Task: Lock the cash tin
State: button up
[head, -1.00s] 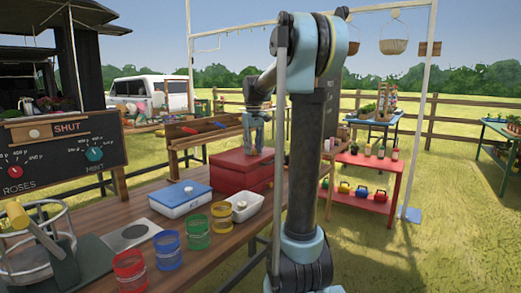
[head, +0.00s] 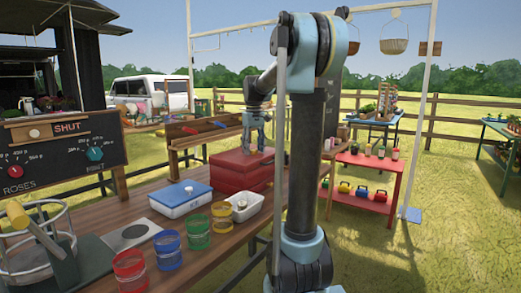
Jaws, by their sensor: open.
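The red cash tin (head: 230,174) stands on the wooden table, toward its far end. Its lid is down. My gripper (head: 255,148) points downward just above the back right part of the lid, its fingers apart. I cannot tell whether the fingertips touch the lid. No key or lock shows clearly from here.
On the table (head: 215,243) in front of the tin are a white box with a blue lid (head: 181,198), a small white tub (head: 246,208) and several coloured wire-banded jars (head: 197,233). A board reading SHUT (head: 65,150) stands at the left. A red shelf (head: 362,190) stands beyond my arm.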

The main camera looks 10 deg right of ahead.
jog(key=shift+r, duration=0.1)
notch_tip(320, 180, up, 12)
dwell(0.5)
